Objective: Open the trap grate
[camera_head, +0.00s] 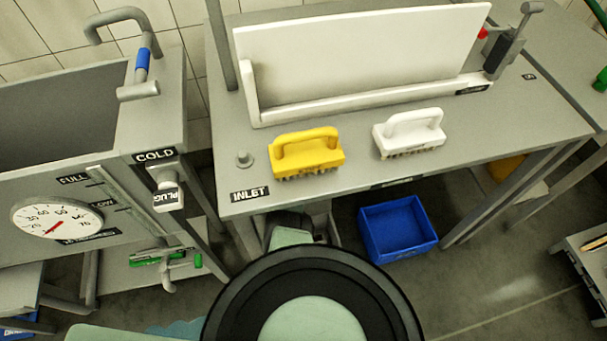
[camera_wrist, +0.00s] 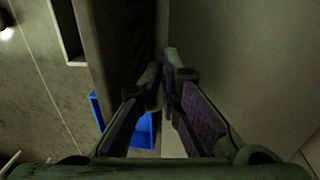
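No trap grate can be made out for certain in either view. The wrist view shows a dark rectangular opening with a pale rim (camera_wrist: 73,50) at the upper left, in or near the grey floor; I cannot tell whether it belongs to the trap. My gripper (camera_wrist: 162,68) points away from the camera with its two dark fingers leaning together. Their tips are close, and I cannot tell whether they touch or hold anything. A dark upright surface lies left of the tips and a plain grey surface right of them. In the head view my gripper is hidden.
A grey table (camera_head: 220,178) carries a yellow brush (camera_head: 306,153), a white brush (camera_head: 409,133) and a white board (camera_head: 360,60). A blue crate (camera_head: 398,228) sits beneath; a blue container (camera_wrist: 143,134) shows behind my left finger. A grey sink (camera_head: 150,110) with a dial (camera_head: 57,219) stands left.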

